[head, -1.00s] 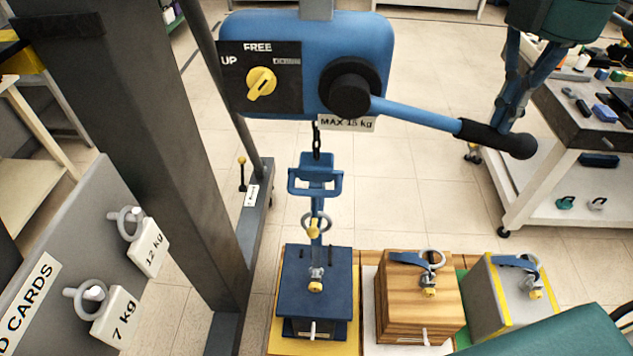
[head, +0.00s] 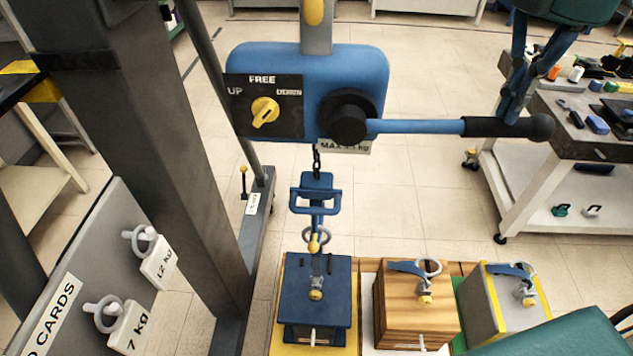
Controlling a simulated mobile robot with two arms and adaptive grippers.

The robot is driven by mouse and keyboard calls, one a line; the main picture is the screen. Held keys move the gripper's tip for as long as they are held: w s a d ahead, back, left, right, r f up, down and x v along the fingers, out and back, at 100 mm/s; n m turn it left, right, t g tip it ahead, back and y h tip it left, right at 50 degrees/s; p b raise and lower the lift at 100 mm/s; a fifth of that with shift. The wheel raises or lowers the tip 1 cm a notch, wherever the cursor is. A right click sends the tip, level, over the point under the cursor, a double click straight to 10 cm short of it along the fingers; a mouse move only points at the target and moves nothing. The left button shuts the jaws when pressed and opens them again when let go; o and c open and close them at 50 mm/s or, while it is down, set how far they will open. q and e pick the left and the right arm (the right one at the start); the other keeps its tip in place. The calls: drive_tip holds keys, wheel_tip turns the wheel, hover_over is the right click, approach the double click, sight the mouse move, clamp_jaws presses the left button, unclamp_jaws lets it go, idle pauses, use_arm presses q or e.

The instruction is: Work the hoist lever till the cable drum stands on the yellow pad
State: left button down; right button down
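The blue hoist (head: 215,92) has a black hub and a lever (head: 415,126) with a black grip, standing out nearly level to the right. My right gripper (head: 508,112) comes down from the top right, its fingers closed at the black grip. Below the hoist a chain carries a blue hook frame (head: 316,199), linked by a ring to the dark blue cable drum (head: 300,299). The drum is upright over the yellow pad (head: 279,345), mostly covering it; I cannot tell whether they touch. My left gripper is not in view.
A yellow selector knob (head: 265,112) sits on the hoist's black plate. A wooden box (head: 405,312) and a grey box with yellow edges (head: 487,310) stand right of the drum. A grey post (head: 150,150) and a card board (head: 85,275) are left.

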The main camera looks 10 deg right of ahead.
wheel_tip(320, 180, up, 10)
drive_tip(key=a+p, duration=0.1)
drive_tip(key=p, duration=0.6)
drive_tip(key=shift+w+a, duration=0.25)
drive_tip(key=shift+w, duration=0.05)
